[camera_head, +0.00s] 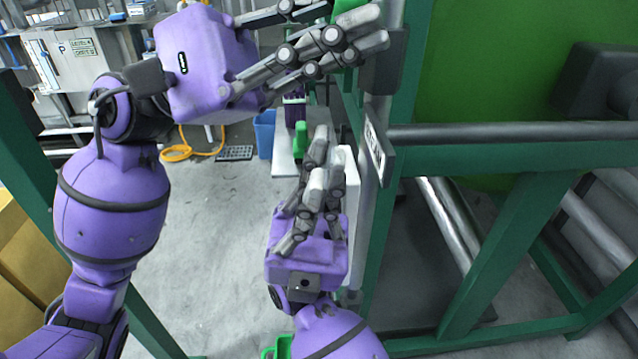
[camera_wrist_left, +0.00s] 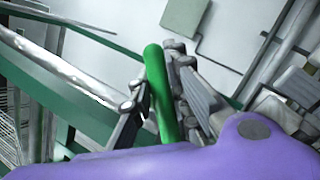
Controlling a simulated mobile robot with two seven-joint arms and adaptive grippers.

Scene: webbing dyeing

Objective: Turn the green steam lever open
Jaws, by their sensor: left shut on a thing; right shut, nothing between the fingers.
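The green steam lever (camera_wrist_left: 157,85) stands between the fingers of my left gripper (camera_wrist_left: 155,95) in the left wrist view. In the head view, a green piece that looks like the lever (camera_head: 354,14) shows at the top edge, partly hidden by the fingers of my left gripper (camera_head: 350,26). My left gripper is shut on the lever. My right gripper (camera_head: 320,165) is shut and empty, lower in the head view, with its fingers pointing up. It is apart from the lever and left of the STEAM sign (camera_head: 378,146).
A green frame (camera_head: 500,157) with grey pipes and a large green machine body (camera_head: 500,70) fills the right side. Open grey floor (camera_head: 205,240) shows between my arms.

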